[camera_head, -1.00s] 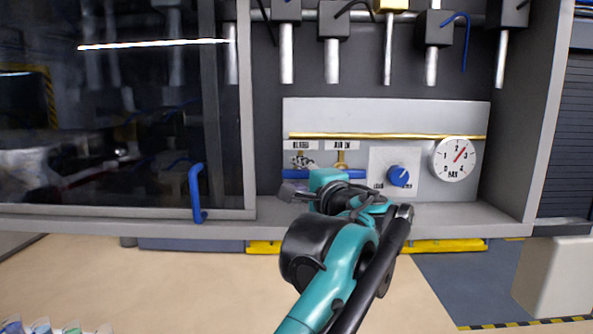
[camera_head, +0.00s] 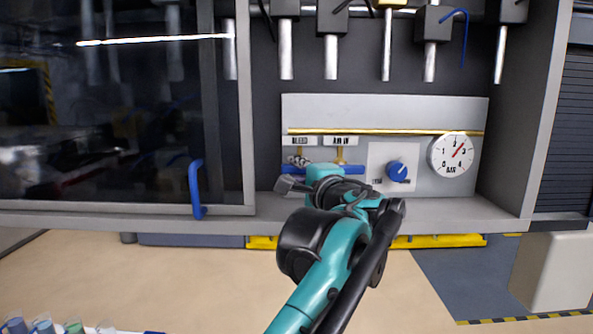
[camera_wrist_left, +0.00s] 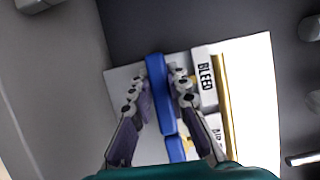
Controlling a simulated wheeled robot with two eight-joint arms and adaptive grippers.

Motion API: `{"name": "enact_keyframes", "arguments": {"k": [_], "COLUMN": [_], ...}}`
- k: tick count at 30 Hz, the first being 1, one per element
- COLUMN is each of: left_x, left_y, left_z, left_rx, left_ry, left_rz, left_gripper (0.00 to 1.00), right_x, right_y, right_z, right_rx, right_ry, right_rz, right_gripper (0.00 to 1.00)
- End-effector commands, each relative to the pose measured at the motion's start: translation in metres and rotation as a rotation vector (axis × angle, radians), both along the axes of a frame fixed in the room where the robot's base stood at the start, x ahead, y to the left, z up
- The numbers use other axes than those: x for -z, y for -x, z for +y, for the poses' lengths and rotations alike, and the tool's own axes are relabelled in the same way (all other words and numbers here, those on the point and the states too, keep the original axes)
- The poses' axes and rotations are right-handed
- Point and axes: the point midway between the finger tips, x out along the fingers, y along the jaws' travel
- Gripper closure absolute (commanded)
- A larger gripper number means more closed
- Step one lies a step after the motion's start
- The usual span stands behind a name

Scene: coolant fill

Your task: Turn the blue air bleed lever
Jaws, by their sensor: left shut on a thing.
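The blue air bleed lever (camera_wrist_left: 158,92) lies by the BLEED label (camera_wrist_left: 204,77) in the left wrist view, lined up between my fingers. My left gripper (camera_wrist_left: 157,86) is shut on it, one finger on each side. In the head view, the fingertips of my left gripper (camera_head: 298,161) show small at the BLEED label, and my wrist hides much of the lever there. A second blue lever (camera_head: 350,169) sits to the right under the AIR IN label (camera_head: 341,141). My right gripper is in neither view.
Right of the levers are a blue knob (camera_head: 397,171) and a round pressure gauge (camera_head: 457,154). Several metal nozzles hang above the panel (camera_head: 385,112). A dark glass door with a blue handle (camera_head: 196,189) stands left. A ledge runs below the panel.

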Motion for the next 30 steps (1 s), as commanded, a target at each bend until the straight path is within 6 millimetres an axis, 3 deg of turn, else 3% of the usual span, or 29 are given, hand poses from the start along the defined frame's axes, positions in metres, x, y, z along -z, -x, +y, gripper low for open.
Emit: {"name": "enact_keyframes", "arguments": {"k": [8, 30], "left_x": [0.001, -0.003], "left_y": [0.0, 0.0], "left_z": [0.0, -0.002], "left_rx": [-0.002, -0.001], "left_ry": [-0.17, -0.869], "left_rz": [0.001, 0.001], "left_gripper": [1.0, 1.0], "right_x": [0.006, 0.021], "right_y": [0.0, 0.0], "right_z": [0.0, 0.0], "right_rx": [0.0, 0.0], "right_ry": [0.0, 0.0], "right_rz": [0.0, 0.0], "right_gripper": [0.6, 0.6]}}
